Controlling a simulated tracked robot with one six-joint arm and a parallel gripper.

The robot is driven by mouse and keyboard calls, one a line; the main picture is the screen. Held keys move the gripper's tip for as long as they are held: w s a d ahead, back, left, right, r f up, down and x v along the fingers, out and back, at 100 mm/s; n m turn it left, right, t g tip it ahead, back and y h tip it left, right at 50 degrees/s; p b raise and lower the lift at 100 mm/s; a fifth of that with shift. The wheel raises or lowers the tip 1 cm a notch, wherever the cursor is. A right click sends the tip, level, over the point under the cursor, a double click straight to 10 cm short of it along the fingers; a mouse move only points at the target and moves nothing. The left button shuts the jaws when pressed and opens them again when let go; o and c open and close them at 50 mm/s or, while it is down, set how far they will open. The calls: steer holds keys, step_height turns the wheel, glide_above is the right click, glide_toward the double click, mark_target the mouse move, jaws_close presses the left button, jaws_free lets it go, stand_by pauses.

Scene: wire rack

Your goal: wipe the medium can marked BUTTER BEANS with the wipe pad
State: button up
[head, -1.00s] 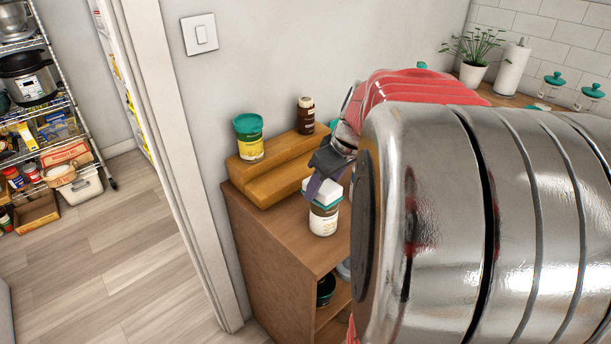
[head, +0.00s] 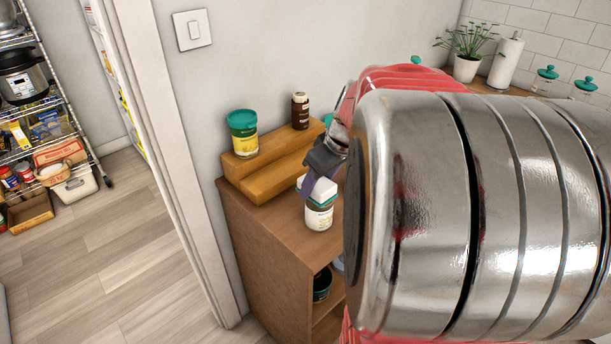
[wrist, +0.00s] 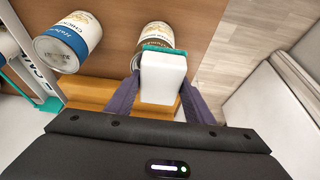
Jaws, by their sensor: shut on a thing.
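The wipe pad is a white block with a teal face (head: 321,187); it also shows in the wrist view (wrist: 163,78). My gripper (wrist: 160,88) is shut on it with purple fingers on both sides; it also shows in the head view (head: 318,178). A can with a white label and brown band (head: 320,218) stands upright on the cabinet top, directly under the pad. In the wrist view the pad's teal end overlaps this can (wrist: 157,36) and appears at its top. Its label is too small to read, so I cannot confirm BUTTER BEANS.
A blue-and-white can (wrist: 68,43) lettered CHICK stands beside it in the wrist view. A wooden step riser (head: 262,177) holds a teal-lidded yellow can (head: 242,134) and a brown bottle (head: 300,111). The cabinet (head: 262,243) edge lies left and in front.

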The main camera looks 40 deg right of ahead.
steer(key=shift+f, duration=0.15)
stand_by(0.6)
steer(key=shift+d, duration=0.1)
steer(key=shift+w+d, duration=0.2)
steer(key=shift+d, duration=1)
steer(key=shift+s+a+r, duration=0.1)
steer(key=shift+a, duration=0.55)
steer(key=shift+s+a+r, duration=0.1)
steer(key=shift+a, duration=0.55)
steer(key=shift+d, duration=0.15)
steer(key=shift+w+d, duration=0.2)
steer(key=shift+d, duration=0.45)
steer(key=shift+w+d, duration=0.15)
steer(key=shift+d, duration=0.45)
